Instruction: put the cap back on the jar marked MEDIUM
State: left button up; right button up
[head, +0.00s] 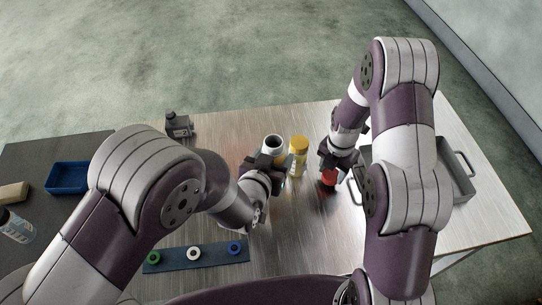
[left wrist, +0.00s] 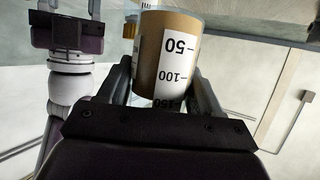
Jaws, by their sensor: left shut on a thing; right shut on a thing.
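My left gripper (head: 269,162) is shut on an open-topped container (head: 273,143) with a white rim and dark inside. In the left wrist view it is a graduated beaker (left wrist: 166,55) with brownish contents between the fingers. A yellow jar (head: 299,152) with a yellow top stands just to its right in the head view. My right gripper (head: 333,167) is shut on a red thing (head: 329,178), partly hidden by the fingers; I cannot tell if it is a cap alone. No MEDIUM marking is readable.
A dark strip (head: 173,260) at the front holds green (head: 153,258), white (head: 194,252) and blue (head: 234,248) ring-like pieces. A grey metal tray (head: 459,178) lies at the right, partly behind my right arm. A blue tray (head: 67,178) and bottle (head: 16,226) are at far left.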

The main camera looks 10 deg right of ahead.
dwell(0.4)
pick_arm(q)
jog(key=shift+o, duration=0.9)
jog(key=c, duration=0.5)
jog(key=shift+c, duration=0.2)
